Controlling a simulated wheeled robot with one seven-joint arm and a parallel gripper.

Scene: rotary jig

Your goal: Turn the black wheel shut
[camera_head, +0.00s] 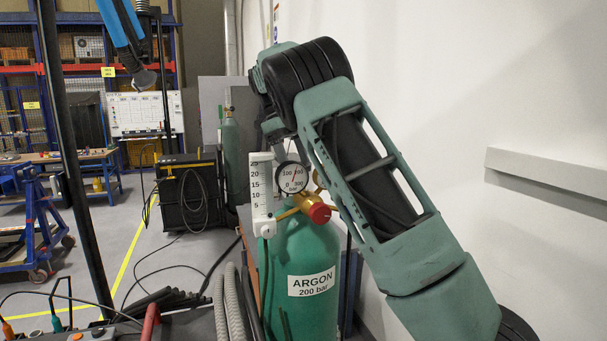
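A green gas cylinder (300,265) labelled "ARGON 200 bar" stands upright at the bottom centre. On its top sits a brass regulator with a red knob (320,213), a round white gauge (293,178) and a white flow tube with a scale (262,190). I cannot make out a black wheel; the area behind the gauge and beside the regulator is covered by my green arm. My arm rises from the bottom right, bends at the top, and its far end drops behind the gauge. My gripper is not visible, so its fingers and any contact are hidden.
A white wall with a ledge (550,175) closes off the right side. Grey hoses (228,310) and a dark pole (75,180) stand left of the cylinder. Behind are a black welding unit (190,200), another green cylinder (232,160) and a blue trolley (35,235). Floor at left is partly clear.

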